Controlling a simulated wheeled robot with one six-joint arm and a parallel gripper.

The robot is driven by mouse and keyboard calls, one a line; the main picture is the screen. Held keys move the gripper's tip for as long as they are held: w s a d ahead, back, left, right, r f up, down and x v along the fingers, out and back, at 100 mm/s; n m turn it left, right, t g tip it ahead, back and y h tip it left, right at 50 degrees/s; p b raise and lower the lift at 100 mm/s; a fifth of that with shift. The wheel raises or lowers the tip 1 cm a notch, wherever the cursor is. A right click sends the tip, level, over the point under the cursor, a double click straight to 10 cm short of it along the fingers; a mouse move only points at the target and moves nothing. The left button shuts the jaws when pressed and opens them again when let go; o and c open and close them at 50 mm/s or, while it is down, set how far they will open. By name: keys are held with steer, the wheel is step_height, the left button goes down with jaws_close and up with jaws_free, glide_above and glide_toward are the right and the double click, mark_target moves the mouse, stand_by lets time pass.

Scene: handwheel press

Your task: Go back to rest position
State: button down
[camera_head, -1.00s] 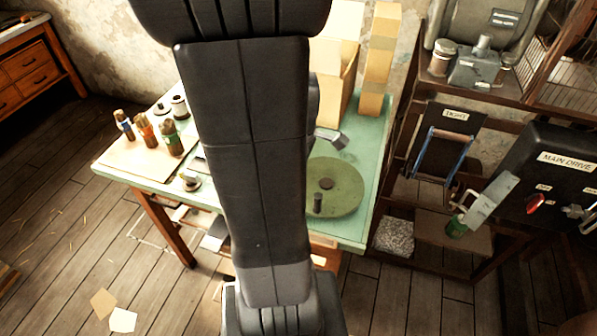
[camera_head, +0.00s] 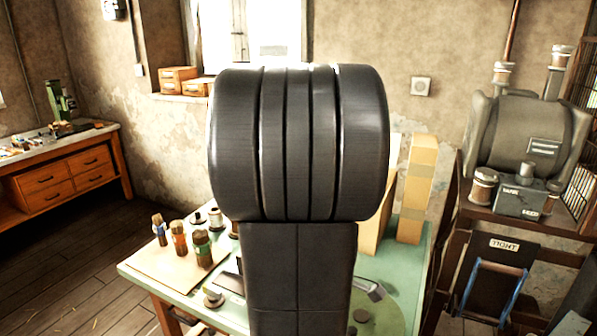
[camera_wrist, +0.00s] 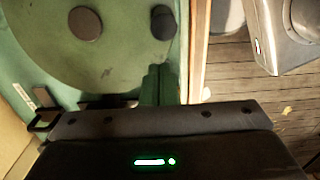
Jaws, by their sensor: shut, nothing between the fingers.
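My gripper (camera_wrist: 155,85) shows in the wrist view, its two narrow fingers together at the middle of the dark gripper body. Nothing shows between them. A round green disc (camera_wrist: 120,60) lies below the fingers, with a brown hub (camera_wrist: 85,22) and an upright dark knob (camera_wrist: 163,22). The fingertips appear near the knob in the picture but apart from it. In the head view my own arm fills the middle and hides the gripper. Part of the green disc (camera_head: 385,318) and its hub (camera_head: 361,316) show right of the arm.
A shelf with a grey machine (camera_head: 525,140) and a "TIGHT" panel (camera_head: 500,265) stands at right. A wooden drawer bench (camera_head: 65,180) stands far left.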

step_height(320, 180, down, 3)
steer(key=shift+r+b, duration=0.2)
steer(key=shift+b, duration=0.55)
steer(key=shift+s+d+r, duration=0.2)
steer(key=shift+s+d, duration=0.25)
steer(key=shift+d, duration=0.25)
steer(key=shift+w+a, duration=0.1)
